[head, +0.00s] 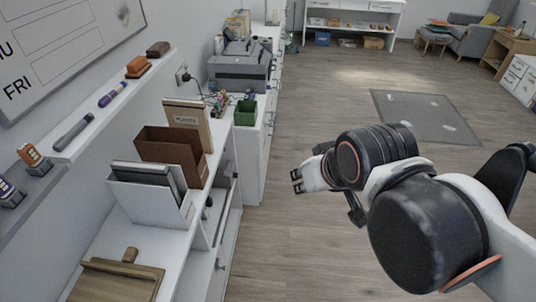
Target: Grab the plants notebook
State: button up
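The plants notebook (187,114) has a tan cover with the word "PLANTS" on it. In the head view it stands upright on the white shelf desk (205,227), behind a brown open box (172,151) that hides its lower part. I cannot tell whether it stands inside the box or just behind it. My gripper (297,181) is to the right of the desk, over the floor and well apart from the notebook. Its two small dark fingertips point left and show a gap, with nothing between them.
A white holder (144,200) with dark folders stands in front of the brown box. A wooden board (117,279) lies nearest. A green cup (245,112) and a printer (240,68) are farther back. A wall ledge with markers runs along the left.

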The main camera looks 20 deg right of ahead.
aim_at(180, 112)
jog(key=i+l+u, duration=0.35)
jog(key=l, duration=0.25)
jog(key=i+l+u, duration=0.4)
jog(key=l, duration=0.3)
jog(key=i+l+u, duration=0.2)
jog(key=l, duration=0.2)
jog(key=i+l+u, duration=0.15)
jog(key=l, duration=0.25)
